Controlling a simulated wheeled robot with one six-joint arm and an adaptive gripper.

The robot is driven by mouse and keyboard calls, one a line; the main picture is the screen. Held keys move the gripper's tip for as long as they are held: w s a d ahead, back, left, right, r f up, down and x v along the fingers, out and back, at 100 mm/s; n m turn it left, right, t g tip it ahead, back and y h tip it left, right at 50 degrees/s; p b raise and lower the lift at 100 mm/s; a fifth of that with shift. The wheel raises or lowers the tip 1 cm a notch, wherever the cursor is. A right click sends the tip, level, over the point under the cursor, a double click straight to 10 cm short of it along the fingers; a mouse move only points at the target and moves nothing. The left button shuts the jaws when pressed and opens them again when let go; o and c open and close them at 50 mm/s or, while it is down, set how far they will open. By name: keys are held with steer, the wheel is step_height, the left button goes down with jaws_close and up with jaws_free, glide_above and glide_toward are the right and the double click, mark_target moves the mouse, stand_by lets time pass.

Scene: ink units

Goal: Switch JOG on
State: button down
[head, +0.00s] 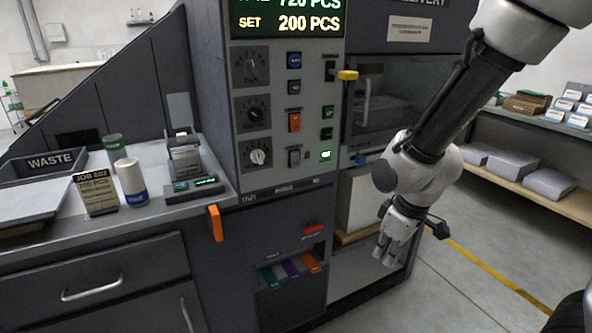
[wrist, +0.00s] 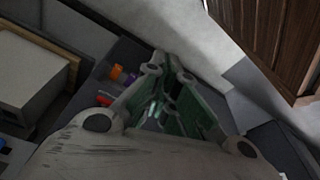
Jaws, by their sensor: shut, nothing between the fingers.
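The control panel (head: 276,110) of the grey machine faces me in the head view. It carries three dials, an orange rocker (head: 294,122), a dark rocker (head: 294,157), a dark toggle (head: 330,70), a blue button (head: 294,60) and several small buttons, one lit green (head: 326,155). The small labels are too blurred to tell which control is JOG. My gripper (head: 390,252) hangs low to the right of the panel, apart from it, with its fingers pointing down. In the wrist view my gripper (wrist: 165,75) is shut and empty.
A yellow-tipped lever (head: 347,75) sticks out at the panel's right edge, and an orange handle (head: 215,223) at the counter's corner. Coloured levers (head: 290,267) sit below the panel. The counter holds a white bottle (head: 130,182) and a job card (head: 96,192). Floor is open at right.

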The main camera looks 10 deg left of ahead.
mark_target(295, 159)
steer(key=w+a+f+n+t+y, duration=0.2)
steer(key=w+a+f+n, duration=0.15)
steer(key=a, duration=0.25)
steer(key=w+a+f+n+t+y, duration=0.1)
steer(key=w+a+f+n+t, duration=0.15)
steer(key=a+n, duration=0.2)
steer(key=w+a+r+n+t+y, duration=0.2)
steer(key=w+r+n+t, duration=0.1)
steer(key=r, duration=0.4)
steer(key=w+a+r+n+t+y, duration=0.2)
steer(key=w+a+r+n+t, duration=0.1)
steer(key=r, duration=0.4)
steer(key=shift+w+n+t+y, duration=0.3)
steer(key=shift+w+t, duration=0.55)
steer(key=shift+t, duration=0.1)
steer(key=shift+w, duration=0.1)
steer(key=x, duration=1.4)
